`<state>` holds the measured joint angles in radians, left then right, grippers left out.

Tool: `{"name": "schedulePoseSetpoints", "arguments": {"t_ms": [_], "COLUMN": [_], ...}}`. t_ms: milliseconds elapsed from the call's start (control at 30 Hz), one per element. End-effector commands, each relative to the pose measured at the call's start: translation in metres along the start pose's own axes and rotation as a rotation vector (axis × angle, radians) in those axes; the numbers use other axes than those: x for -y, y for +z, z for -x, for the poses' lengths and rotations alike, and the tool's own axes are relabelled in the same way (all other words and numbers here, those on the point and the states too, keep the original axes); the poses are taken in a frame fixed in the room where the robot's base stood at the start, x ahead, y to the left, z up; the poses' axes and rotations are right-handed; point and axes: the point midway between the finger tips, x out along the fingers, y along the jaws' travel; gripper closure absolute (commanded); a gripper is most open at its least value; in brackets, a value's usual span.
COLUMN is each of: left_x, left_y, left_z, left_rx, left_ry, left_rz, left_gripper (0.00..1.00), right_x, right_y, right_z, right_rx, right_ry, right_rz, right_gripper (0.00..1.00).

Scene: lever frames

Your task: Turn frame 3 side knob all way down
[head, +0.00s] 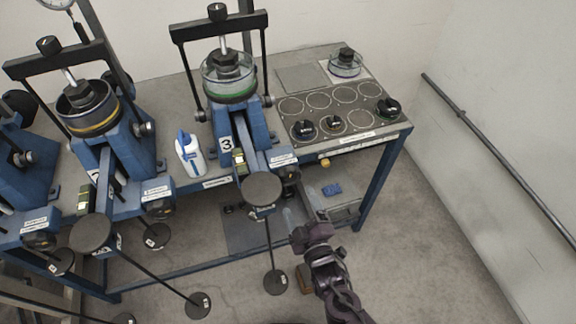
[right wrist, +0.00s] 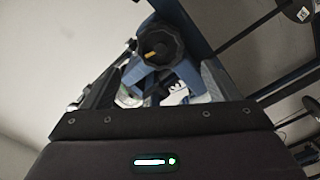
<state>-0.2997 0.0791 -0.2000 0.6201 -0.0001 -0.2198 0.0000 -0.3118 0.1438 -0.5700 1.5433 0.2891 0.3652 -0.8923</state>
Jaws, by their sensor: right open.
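Frame 3 (head: 232,120) is a blue lever frame marked "3", with a glass-walled cup (head: 228,75) on top and a round dark pad (head: 262,190) at its front. Its black side knob (head: 289,173) is on the right side, low at the table's front edge, small in the head view. In the right wrist view, a black lobed knob (right wrist: 160,44) with a yellow mark lies ahead, between the finger directions. My right gripper (head: 300,228) is open and empty, below and in front of the knob. The wrist view shows its two fingers (right wrist: 157,82) apart, with no clear contact. My left gripper is out of view.
Two similar blue frames stand left, one with a yellow-ringed cup (head: 88,108). A white-and-blue bottle (head: 190,152) stands between frames. A panel with black knobs (head: 335,110) is at right. Long rods with round weights (head: 275,281) hang in front. Floor at right is clear.

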Motion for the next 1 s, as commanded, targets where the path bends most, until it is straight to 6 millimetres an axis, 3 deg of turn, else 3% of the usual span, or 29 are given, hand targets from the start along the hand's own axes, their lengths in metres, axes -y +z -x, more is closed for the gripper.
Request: {"name": "schedulePoseSetpoints", "arguments": {"t_ms": [167, 733, 1000], "left_x": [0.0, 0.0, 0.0], "left_y": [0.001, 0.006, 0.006], "left_z": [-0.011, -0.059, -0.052], "left_rx": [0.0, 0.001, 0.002], "left_ry": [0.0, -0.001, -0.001], "left_rz": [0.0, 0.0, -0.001], "left_gripper": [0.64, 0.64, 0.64], "right_x": [0.003, 0.004, 0.002], "right_y": [0.003, 0.003, 0.001], "right_z": [-0.014, -0.1, -0.095], "right_rx": [-0.002, -0.002, 0.0], "right_ry": [0.003, 0.003, -0.001], "right_rz": [-0.006, -0.004, -0.003], "right_gripper": [0.18, 0.18, 0.54]}}
